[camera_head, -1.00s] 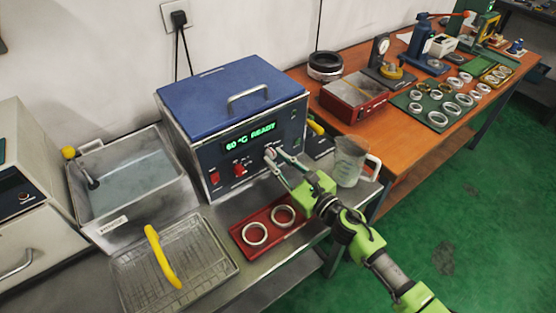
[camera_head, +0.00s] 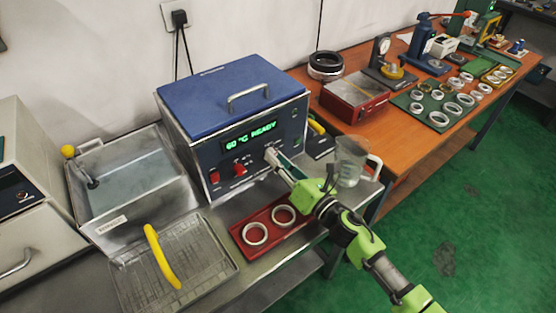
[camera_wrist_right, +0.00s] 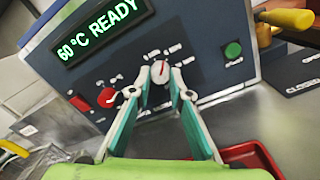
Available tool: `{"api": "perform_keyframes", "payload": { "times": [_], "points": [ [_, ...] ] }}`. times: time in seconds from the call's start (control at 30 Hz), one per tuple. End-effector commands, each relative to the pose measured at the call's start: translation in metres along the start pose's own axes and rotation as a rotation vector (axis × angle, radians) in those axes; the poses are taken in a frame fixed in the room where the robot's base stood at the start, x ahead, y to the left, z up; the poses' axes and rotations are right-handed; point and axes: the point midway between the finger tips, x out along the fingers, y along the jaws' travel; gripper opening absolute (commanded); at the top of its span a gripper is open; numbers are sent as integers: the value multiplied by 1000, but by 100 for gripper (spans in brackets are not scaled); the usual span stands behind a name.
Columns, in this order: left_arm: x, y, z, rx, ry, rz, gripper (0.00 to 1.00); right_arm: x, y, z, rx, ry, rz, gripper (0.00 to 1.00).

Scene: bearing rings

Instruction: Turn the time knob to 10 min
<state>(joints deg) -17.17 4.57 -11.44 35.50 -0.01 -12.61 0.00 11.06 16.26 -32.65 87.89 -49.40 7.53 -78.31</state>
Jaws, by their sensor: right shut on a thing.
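The blue-lidded heater box (camera_head: 232,95) stands on the steel bench, its green display reading "60 °C READY". In the right wrist view a grey time knob (camera_wrist_right: 160,72) with a red pointer mark sits on the dark front panel, with small labels around it that are too small to read. My right gripper (camera_head: 270,154) is at the front panel; in the right wrist view its fingertips (camera_wrist_right: 160,78) are shut on the knob from both sides. A red knob (camera_wrist_right: 108,98) is left of it, also seen in the head view (camera_head: 239,169). My left gripper is not in view.
A red tray (camera_head: 268,247) with two metal rings lies below the panel. A glass beaker (camera_head: 350,160) stands close right of my right gripper. A wire basket with a yellow handle (camera_head: 162,256) and a water bath (camera_head: 135,175) are left. A green button (camera_wrist_right: 233,50) is right of the knob.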

Motion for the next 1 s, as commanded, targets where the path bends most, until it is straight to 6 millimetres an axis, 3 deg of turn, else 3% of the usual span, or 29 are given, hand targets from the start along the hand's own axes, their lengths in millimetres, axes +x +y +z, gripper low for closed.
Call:
{"api": "perform_keyframes", "payload": {
  "times": [0.6,1.0],
  "points": [
    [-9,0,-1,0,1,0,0,0,1,-1,585,-20,-7,0],
    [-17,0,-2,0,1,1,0,0,2,0,876,-31,-9,0]
  ]
}}
